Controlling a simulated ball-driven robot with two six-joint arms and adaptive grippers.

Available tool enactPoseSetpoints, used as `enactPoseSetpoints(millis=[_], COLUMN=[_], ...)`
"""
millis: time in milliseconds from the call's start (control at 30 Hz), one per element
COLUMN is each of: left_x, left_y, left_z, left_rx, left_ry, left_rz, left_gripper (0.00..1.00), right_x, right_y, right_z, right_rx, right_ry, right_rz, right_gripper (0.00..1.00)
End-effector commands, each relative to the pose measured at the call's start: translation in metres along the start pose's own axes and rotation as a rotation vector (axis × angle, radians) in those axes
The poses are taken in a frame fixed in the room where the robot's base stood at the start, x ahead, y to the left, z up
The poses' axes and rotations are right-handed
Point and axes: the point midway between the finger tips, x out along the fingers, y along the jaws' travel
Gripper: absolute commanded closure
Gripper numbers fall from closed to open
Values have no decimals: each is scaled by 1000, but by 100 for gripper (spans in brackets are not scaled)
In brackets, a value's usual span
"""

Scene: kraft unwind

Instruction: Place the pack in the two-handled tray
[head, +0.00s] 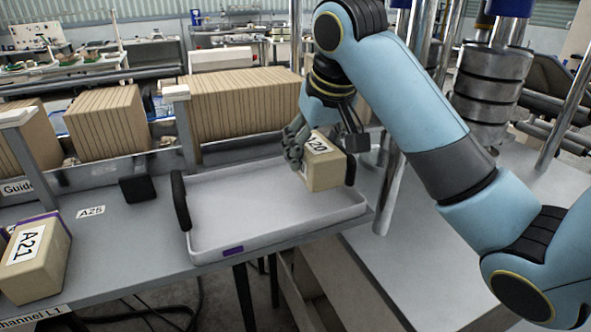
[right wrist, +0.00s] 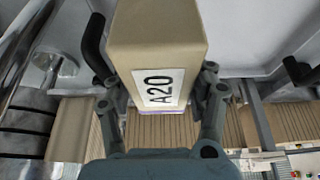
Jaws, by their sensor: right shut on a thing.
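A tan pack labelled A20 (head: 325,176) is held over the right part of the tray. It fills the upper middle of the right wrist view (right wrist: 160,45), its label facing the camera. My right gripper (head: 299,148) is shut on it, with a finger on each side in the right wrist view (right wrist: 165,95). The two-handled tray (head: 225,210) is pale and shallow, with a black handle at its left end and another at its right, partly behind the pack. I cannot tell whether the pack's underside touches the tray floor. My left gripper is not in view.
Another tan pack labelled A21 (head: 38,258) stands at the left of the grey bench (head: 130,240). A small black block (head: 138,188) sits left of the tray. Rows of upright brown sheets (head: 240,103) stand behind. The tray's left and middle floor is bare.

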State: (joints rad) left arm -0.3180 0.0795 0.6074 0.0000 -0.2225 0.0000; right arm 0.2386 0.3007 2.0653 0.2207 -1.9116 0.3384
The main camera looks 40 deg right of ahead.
Motion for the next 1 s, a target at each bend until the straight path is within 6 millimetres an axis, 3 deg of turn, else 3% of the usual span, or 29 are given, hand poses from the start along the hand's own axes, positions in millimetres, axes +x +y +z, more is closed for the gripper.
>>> enactPoseSetpoints(millis=[133, 300, 533, 900, 933, 1000], left_x=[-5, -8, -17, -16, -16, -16], left_y=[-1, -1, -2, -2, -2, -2], left_z=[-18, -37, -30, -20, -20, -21], left_rx=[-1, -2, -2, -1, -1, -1], left_ry=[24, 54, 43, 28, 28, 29], left_rz=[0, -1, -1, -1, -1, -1], left_gripper=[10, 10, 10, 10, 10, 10], right_x=[19, 32, 61, 66, 67, 66], right_y=[-11, -14, -14, -14, -14, -14], right_z=[-14, -16, -4, -2, -2, -2], right_rx=[1, -2, -1, -1, -1, -1], right_ry=[-1, -1, -1, 1, 0, 1], right_rz=[0, 2, 1, 1, 1, 1], right_gripper=[85, 85, 85, 85, 42, 33])
